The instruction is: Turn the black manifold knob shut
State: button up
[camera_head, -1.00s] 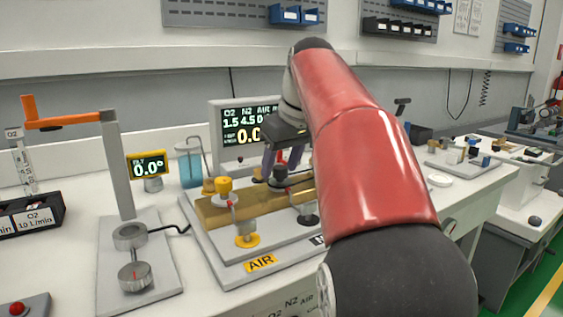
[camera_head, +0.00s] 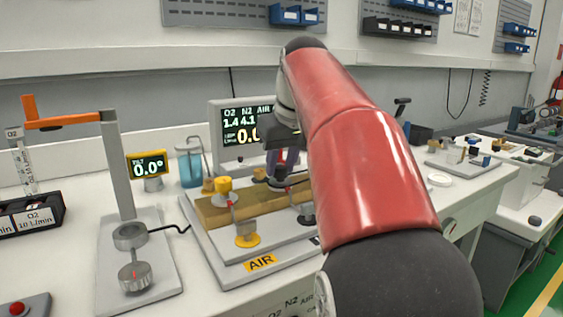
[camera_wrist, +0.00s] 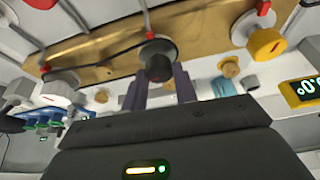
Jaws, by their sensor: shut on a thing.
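The black manifold knob (camera_wrist: 158,66) shows in the wrist view, on a round grey collar on the brass manifold block (camera_wrist: 105,52). My gripper (camera_wrist: 161,76) has one finger on each side of the knob and is shut on it. In the head view, my gripper (camera_head: 283,158) reaches down over the brass manifold (camera_head: 212,212), and my arm hides its right part. The knob is mostly covered there by the fingers. The display (camera_head: 241,122) behind the manifold reads about 1.4 for O2 and 4.1 for N2; its right side is hidden.
A yellow knob (camera_head: 223,185) stands left of my gripper on the manifold. A tilt stand with an orange lever (camera_head: 62,122) and a blue jar (camera_head: 190,167) stand to the left.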

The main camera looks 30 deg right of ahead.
jog(key=m+h, duration=0.2)
jog(key=m, duration=0.3)
jog(key=shift+a, duration=0.15)
jog(key=m, duration=0.2)
jog(key=m+g+h, duration=0.1)
jog(key=m, duration=0.1)
jog(key=shift+w+m+h, duration=0.15)
jog(key=shift+m+h, duration=0.15)
jog(key=shift+m, duration=0.1)
jog(key=m+g, duration=0.1)
jog(key=m, duration=0.1)
jog(key=m+g, duration=0.1)
jog(key=m, duration=0.1)
jog(key=shift+a+m+h, duration=0.1)
jog(key=shift+m+h, duration=0.2)
jog(key=m+g, duration=0.2)
jog(key=m, duration=0.3)
jog(key=shift+w, duration=0.15)
jog(key=shift+m, duration=0.3)
jog(key=o, duration=1)
jog(key=shift+c, duration=0.2)
